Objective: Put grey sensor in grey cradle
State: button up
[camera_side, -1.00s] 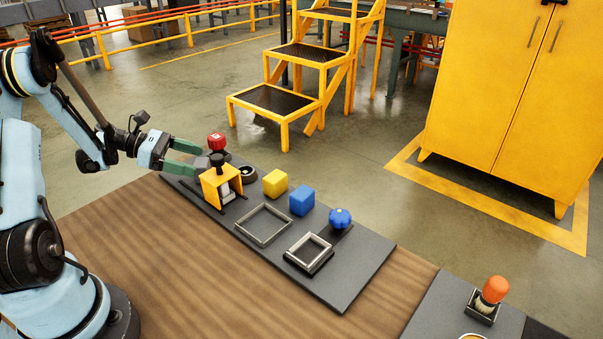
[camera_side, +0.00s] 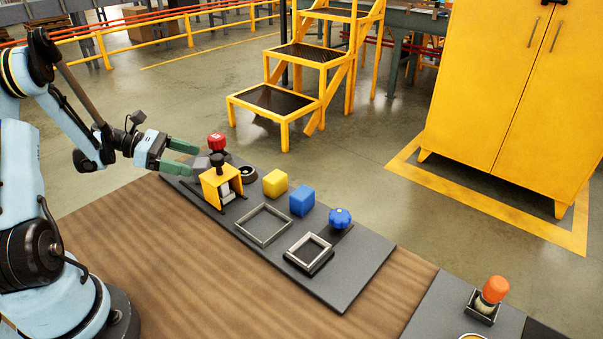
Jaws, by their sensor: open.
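A small grey block (camera_side: 202,163), which looks like the grey sensor, is at the far left end of the dark board, behind and left of a yellow bracket (camera_side: 211,188). My gripper (camera_side: 194,161) has green fingers, spread apart, pointing right at the grey block. The fingertips are close to the block; I cannot tell whether they touch it. Which item is the grey cradle is not certain: two grey square frames, a larger flat one (camera_side: 246,226) and a smaller one on a dark base (camera_side: 293,258), lie on the board.
The board's front right is clear.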

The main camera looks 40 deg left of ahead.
aim_at(200, 162)
jog(key=x, duration=0.6)
jog(key=c, duration=1.2)
jog(key=shift+o, duration=0.2)
